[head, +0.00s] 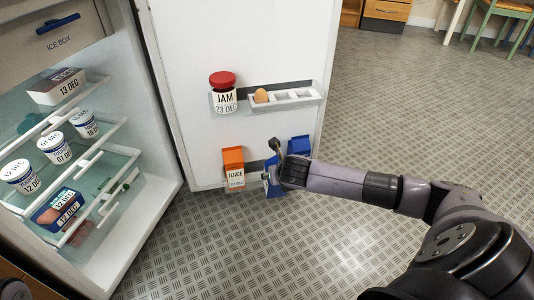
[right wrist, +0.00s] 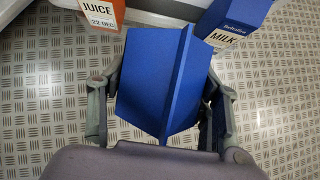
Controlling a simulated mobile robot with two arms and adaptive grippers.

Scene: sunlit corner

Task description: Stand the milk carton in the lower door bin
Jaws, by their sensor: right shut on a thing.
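My right gripper (head: 271,168) is shut on a blue gable-topped carton (right wrist: 160,85), one finger on each side in the right wrist view. The held carton also shows in the head view (head: 274,189), at the lower part of the open fridge door. Its label is mostly hidden. The lower door bin (head: 255,166) is largely hidden by the gripper and cartons. I cannot tell whether the held carton is inside the bin or in front of it. A second blue carton (head: 299,145), marked MILK in the right wrist view (right wrist: 232,18), stands to its right.
An orange juice carton (head: 233,168) stands left of the held carton. Above, an upper door bin holds a red-lidded jam jar (head: 223,93), beside an egg tray (head: 290,97) with one egg. Fridge shelves with tubs (head: 55,148) are left. The patterned floor (head: 400,110) is clear.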

